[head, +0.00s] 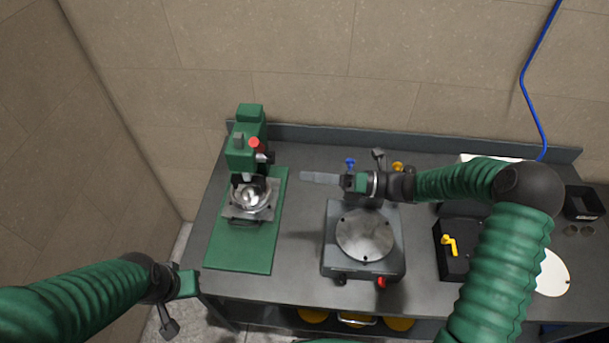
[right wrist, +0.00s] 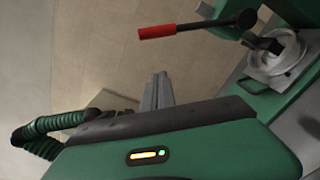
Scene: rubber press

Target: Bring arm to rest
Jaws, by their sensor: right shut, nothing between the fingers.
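My right gripper (head: 306,177) is shut and empty, its pale grey fingers pointing left above the back of the bench. In the right wrist view its fingers (right wrist: 158,80) lie together with nothing between them. The green press (head: 247,152) stands left of it, upright, with a red-tipped lever. A round silver metal part (head: 251,196) sits at its foot. The right wrist view shows the red lever grip (right wrist: 170,31) and the silver part (right wrist: 275,58), both apart from the fingers. My left gripper (head: 188,283) is at the bench's front left corner; its fingers cannot be made out.
A grey unit with a round metal plate (head: 365,236) stands mid-bench, below my right forearm. A black box with a yellow handle (head: 449,245) and a white disc (head: 552,273) are at the right. A blue hose (head: 530,100) hangs on the back wall. Bare bench (head: 300,235) shows between press and unit.

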